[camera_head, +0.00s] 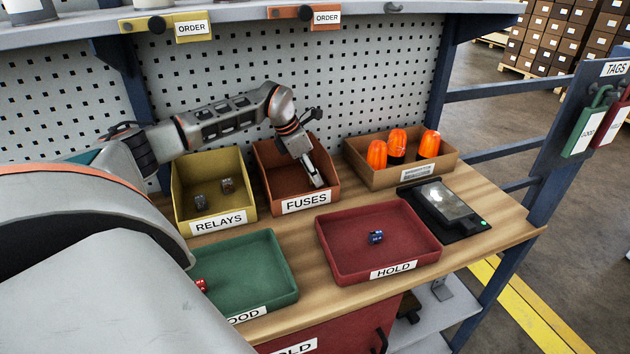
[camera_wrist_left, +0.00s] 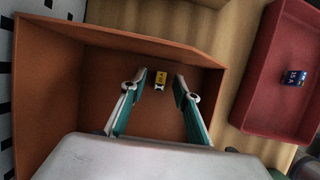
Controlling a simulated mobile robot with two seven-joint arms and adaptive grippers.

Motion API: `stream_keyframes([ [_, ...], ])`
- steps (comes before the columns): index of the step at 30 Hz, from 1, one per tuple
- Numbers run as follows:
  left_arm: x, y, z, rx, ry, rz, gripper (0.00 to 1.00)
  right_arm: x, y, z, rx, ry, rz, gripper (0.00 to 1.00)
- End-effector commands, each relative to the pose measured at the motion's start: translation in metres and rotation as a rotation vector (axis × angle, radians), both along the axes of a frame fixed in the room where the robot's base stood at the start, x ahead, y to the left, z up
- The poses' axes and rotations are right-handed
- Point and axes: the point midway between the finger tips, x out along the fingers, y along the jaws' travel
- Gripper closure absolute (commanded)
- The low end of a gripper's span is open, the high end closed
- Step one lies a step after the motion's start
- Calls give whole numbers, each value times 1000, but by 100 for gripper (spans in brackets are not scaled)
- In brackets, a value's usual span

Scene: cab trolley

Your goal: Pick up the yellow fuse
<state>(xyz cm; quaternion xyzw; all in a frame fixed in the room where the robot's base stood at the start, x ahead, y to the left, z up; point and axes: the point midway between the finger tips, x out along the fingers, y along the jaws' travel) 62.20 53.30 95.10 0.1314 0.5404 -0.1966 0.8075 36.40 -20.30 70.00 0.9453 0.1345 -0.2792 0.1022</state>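The yellow fuse (camera_wrist_left: 160,79) lies on the floor of the orange-brown FUSES bin, as the left wrist view shows. My left gripper (camera_wrist_left: 163,85) is open, its two fingers spread on either side of the fuse with gaps to both. In the head view my left gripper (camera_head: 316,183) reaches down into the FUSES bin (camera_head: 265,172); the yellow fuse cannot be made out there. My right gripper is not in either view.
A red HOLD tray (camera_head: 340,265) holds a blue fuse (camera_head: 376,237). A green tray (camera_head: 250,265) holds a red fuse (camera_head: 201,285). The RELAYS bin (camera_head: 190,215) stands left, a box of orange beacons (camera_head: 440,165) right, near a dark scale (camera_head: 448,208).

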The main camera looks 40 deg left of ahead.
Motion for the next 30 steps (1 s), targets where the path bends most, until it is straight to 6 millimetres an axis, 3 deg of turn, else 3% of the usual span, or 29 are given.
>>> stream_keyframes([
  [4, 0, 0, 1, 0, -1, 0, 69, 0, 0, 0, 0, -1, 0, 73],
  [8, 0, 0, 1, 0, -1, 0, 100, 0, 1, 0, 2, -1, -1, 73],
  [20, 0, 0, 4, 0, -2, -1, 100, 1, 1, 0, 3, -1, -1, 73],
  [23, 1, 0, 16, 1, -6, -1, 100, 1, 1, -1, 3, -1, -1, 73],
  [30, 1, 0, 62, 0, -7, -1, 100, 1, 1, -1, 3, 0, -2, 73],
])
